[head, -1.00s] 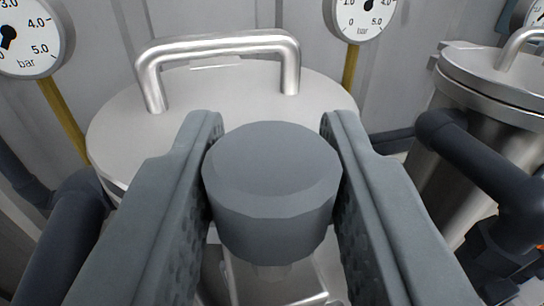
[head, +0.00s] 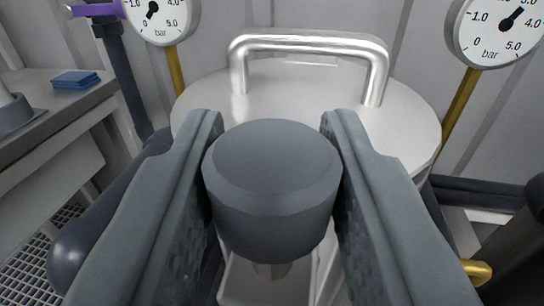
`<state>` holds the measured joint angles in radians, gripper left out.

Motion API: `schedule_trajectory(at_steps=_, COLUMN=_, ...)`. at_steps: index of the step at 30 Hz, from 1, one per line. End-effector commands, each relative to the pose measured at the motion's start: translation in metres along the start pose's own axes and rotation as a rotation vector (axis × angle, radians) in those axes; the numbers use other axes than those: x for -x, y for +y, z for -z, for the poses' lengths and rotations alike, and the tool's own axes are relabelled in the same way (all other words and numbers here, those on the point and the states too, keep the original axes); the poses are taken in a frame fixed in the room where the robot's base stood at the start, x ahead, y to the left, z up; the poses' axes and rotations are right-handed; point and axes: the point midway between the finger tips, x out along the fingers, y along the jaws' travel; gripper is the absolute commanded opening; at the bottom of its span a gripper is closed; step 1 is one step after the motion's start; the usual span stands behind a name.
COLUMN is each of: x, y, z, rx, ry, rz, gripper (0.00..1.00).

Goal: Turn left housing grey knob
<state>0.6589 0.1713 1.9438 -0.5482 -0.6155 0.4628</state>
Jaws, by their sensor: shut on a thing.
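The grey knob (head: 272,190) is a dark grey, faceted round knob in the middle of the head view. My gripper (head: 272,165) is shut on it, with one textured finger against its left side and one against its right. The knob's stem shows below it. Behind it is the steel housing (head: 310,105) with a flat round lid and a bent metal handle (head: 310,44) on top. The front of the housing is mostly hidden by the knob and the fingers.
Two pressure gauges (head: 160,12) (head: 500,28) stand behind the housing on yellow stems. Dark pipes (head: 90,225) run at the left. A bench (head: 60,115) with a blue item (head: 76,79) is at the far left. A corrugated wall closes the back.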

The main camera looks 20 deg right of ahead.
Motion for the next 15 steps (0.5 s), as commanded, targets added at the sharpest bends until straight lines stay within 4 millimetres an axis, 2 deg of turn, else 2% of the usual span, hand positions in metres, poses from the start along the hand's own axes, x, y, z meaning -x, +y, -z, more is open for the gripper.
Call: schedule_trajectory(at_steps=15, x=-0.0006, y=0.0019, z=0.0009, rx=0.002, ry=0.002, rz=0.289, gripper=0.08)
